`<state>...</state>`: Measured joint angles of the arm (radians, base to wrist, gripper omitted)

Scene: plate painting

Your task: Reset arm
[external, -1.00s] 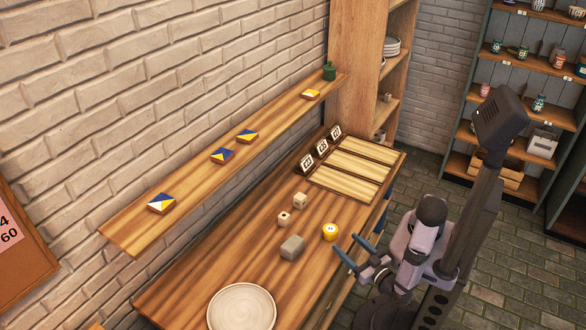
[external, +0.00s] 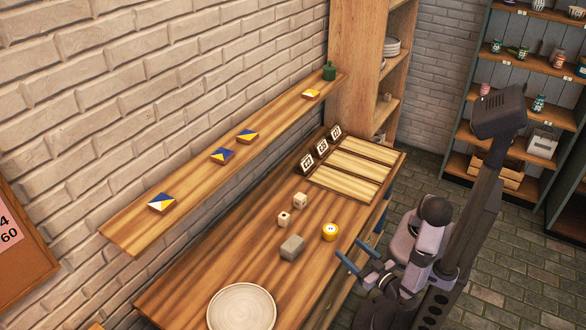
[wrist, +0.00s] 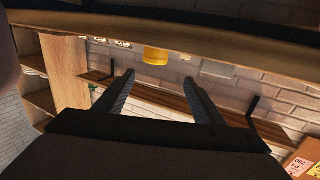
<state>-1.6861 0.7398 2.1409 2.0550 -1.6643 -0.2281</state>
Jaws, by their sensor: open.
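My gripper (external: 357,256) is open and empty, just off the front edge of the wooden table (external: 200,272). Its two fingers point toward the table. In the wrist view my gripper (wrist: 158,88) shows both fingers spread wide with nothing between them.
A pale plate (external: 241,308) lies at the near end of the table. A grey block (external: 292,246) and two small cubes stand mid-table. A slatted tray (external: 354,169) with several cards is farther back. A wall shelf (external: 190,190) holds several coloured tiles.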

